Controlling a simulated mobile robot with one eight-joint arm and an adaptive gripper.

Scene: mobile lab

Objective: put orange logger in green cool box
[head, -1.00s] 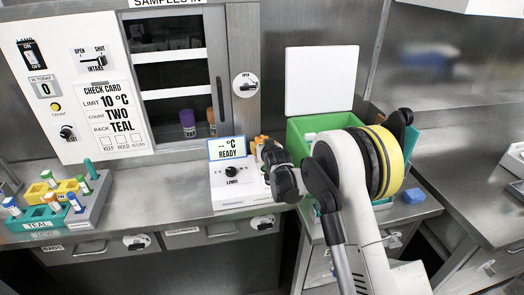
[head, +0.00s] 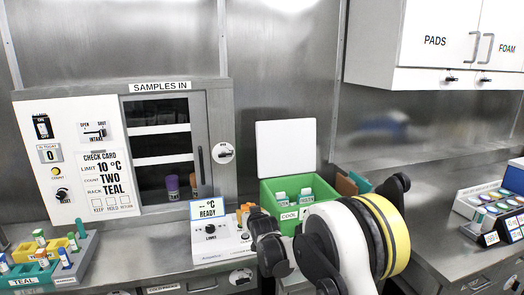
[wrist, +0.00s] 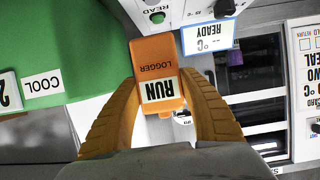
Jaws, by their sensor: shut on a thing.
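The orange logger (wrist: 157,72), labelled LOGGER and RUN, is between the two orange-brown fingers of my gripper (wrist: 160,100) in the wrist view. The gripper is shut on it. In the head view my gripper (head: 246,212) is at the right side of the white reader, left of the green cool box. The logger is hard to tell from the fingers there. The green cool box (head: 268,200) has its white lid (head: 285,147) up and white packs (head: 281,196) inside. Its green side (wrist: 70,50) and COOL label show at the left of the wrist view. My arm hides its lower right part.
The white reader (head: 208,248) shows "-- °C READY" beside the samples cabinet (head: 72,160). A teal rack with tubes (head: 35,275) stands at far left. A brown and teal item stand behind the box's right side. Wall cupboards (head: 440,35) hang upper right.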

